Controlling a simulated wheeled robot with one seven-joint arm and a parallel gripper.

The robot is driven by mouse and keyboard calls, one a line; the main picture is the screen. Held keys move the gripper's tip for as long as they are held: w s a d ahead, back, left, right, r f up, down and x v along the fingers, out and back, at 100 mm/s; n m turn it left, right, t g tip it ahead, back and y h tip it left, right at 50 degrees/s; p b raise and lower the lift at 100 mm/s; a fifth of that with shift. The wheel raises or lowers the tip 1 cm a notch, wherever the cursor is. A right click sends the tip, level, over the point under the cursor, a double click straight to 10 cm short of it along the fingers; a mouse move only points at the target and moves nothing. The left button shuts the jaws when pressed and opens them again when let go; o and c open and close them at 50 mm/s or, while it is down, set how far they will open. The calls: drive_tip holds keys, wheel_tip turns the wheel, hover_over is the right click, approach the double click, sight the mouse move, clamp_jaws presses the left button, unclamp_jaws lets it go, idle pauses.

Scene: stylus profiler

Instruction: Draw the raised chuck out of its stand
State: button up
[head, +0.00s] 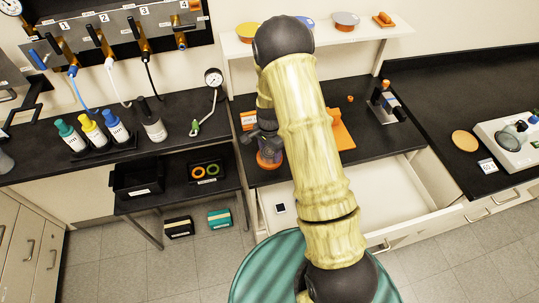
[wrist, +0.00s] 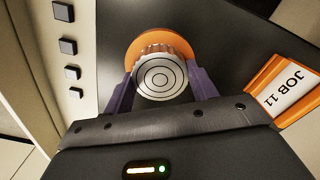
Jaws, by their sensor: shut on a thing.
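In the wrist view, the chuck (wrist: 165,79) is a round silver piece with a knurled rim and concentric rings on its face. My gripper (wrist: 162,90) has its two purple fingers shut on it, one on each side. An orange disc (wrist: 138,48) shows behind the chuck; I cannot tell whether it is part of the stand or whether the two touch. In the head view, my gripper (head: 264,138) is low over the black bench, above an orange round base (head: 269,159). My arm hides much of this area, and the chuck cannot be made out there.
An orange-framed JOB 11 card (wrist: 290,88) lies to the right in the wrist view; dark square buttons (wrist: 68,46) are at left. In the head view, an open white drawer (head: 385,195) juts out below the bench. A shelf (head: 355,45) stands behind my arm.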

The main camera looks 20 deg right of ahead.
sight(270, 152)
drive_tip(key=shift+r+p, duration=0.45)
drive_tip(key=shift+r, duration=0.15)
idle(0.6)
drive_tip(key=shift+r+p, duration=1)
drive_tip(key=shift+r, duration=0.45)
drive_tip(key=shift+r, duration=0.1)
drive_tip(key=shift+r+p, duration=1.8)
drive_tip(key=shift+r, duration=0.65)
drive_tip(key=shift+f, duration=0.1)
